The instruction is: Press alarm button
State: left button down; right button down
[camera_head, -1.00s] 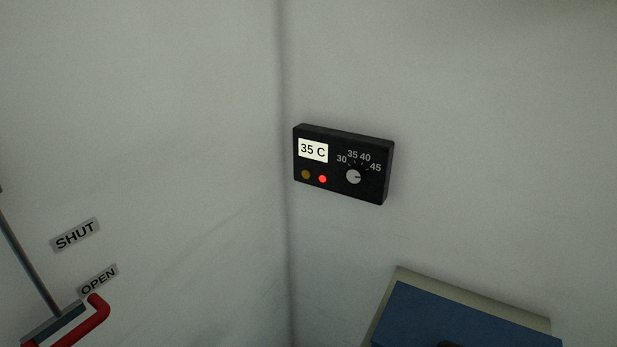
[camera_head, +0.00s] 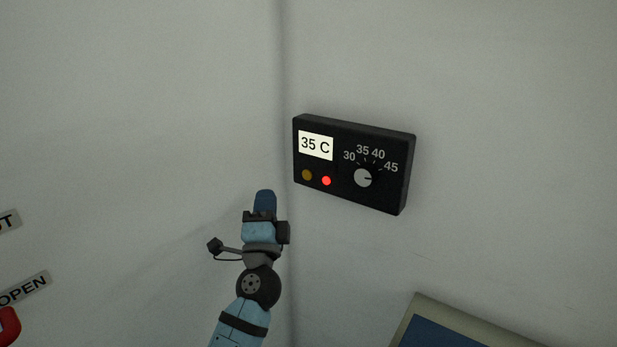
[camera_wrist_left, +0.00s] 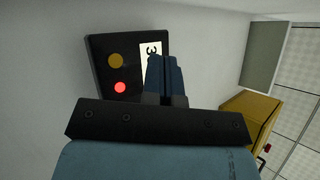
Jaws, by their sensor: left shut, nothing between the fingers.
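A black control box (camera_head: 353,163) is fixed to the wall right of the corner. It has a white display (camera_head: 315,145) reading 35 C, an amber round button or lamp (camera_head: 307,175), a glowing red one (camera_head: 326,181) and a grey dial (camera_head: 363,178) with marks from 30 to 45. My left gripper (camera_head: 265,200) is shut and empty, below and left of the box. In the left wrist view the closed fingers (camera_wrist_left: 167,78) overlap the display part of the box, with the amber (camera_wrist_left: 115,61) and red (camera_wrist_left: 120,88) rounds to their left. Contact cannot be told. My right gripper is not in view.
A blue-topped, grey-edged box (camera_head: 440,330) stands at the lower right. A red handle (camera_head: 8,327) and an OPEN label (camera_head: 24,289) are at the lower left. The left wrist view shows a yellow cabinet (camera_wrist_left: 250,117) at right. The wall around the control box is bare.

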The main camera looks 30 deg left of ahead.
aim_at(307, 175)
pick_arm(q)
jog(key=w+b, duration=0.1)
jog(key=w, duration=0.8)
jog(key=shift+d, duration=0.35)
dwell(0.6)
dwell(0.6)
jog(key=shift+f, duration=0.1)
dwell(0.5)
jog(key=shift+w+b, duration=0.4)
jog(key=shift+b, duration=0.05)
